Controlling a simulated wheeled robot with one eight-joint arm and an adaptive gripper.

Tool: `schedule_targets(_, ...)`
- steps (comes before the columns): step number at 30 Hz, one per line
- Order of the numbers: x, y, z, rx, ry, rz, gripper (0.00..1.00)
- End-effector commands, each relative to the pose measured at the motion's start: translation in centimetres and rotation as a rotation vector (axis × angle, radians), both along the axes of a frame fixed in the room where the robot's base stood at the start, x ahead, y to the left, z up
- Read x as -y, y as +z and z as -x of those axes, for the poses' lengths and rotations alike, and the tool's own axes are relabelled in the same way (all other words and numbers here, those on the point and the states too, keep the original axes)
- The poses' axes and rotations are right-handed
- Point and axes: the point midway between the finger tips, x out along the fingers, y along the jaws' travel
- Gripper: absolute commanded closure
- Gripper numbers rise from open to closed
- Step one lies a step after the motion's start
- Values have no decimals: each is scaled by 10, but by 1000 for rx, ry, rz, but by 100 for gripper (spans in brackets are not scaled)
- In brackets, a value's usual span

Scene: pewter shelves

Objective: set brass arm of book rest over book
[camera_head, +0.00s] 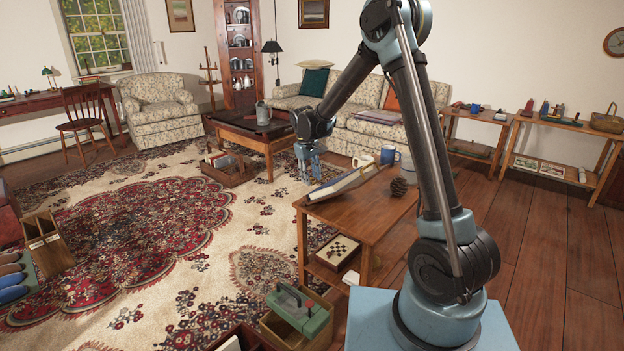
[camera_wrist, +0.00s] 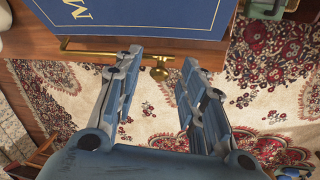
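A blue book (camera_wrist: 135,12) with gold lettering and a gold border fills the top of the wrist view. In the head view the book (camera_head: 335,186) lies tilted at the near-left end of the small wooden table. The brass arm (camera_wrist: 100,53) runs along the book's edge in the wrist view and ends in a round brass knob (camera_wrist: 159,73). My gripper (camera_wrist: 160,77) is open, its fingertips on either side of the knob, with gaps showing. In the head view my gripper (camera_head: 308,167) hangs beside the book's far-left edge. The rest's frame is mostly hidden.
The wooden table (camera_head: 375,222) also holds mugs (camera_head: 389,154) and a pinecone (camera_head: 399,187) to the right of the book. A chessboard box (camera_head: 338,250) is on its lower shelf. A green-lidded toolbox (camera_head: 298,315) stands in front. Open rug lies left of the table.

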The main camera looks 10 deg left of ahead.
Motion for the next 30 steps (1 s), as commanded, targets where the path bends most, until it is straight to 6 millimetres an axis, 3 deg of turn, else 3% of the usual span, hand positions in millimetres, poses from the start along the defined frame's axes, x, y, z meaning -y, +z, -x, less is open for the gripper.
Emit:
schedule_targets(11,1,-6,-1,0,0,0,62)
schedule_targets(12,1,-6,-1,0,0,0,65)
schedule_targets(17,1,-6,-1,0,0,0,100)
schedule_targets(30,-4,-5,4,-12,32,-6,100)
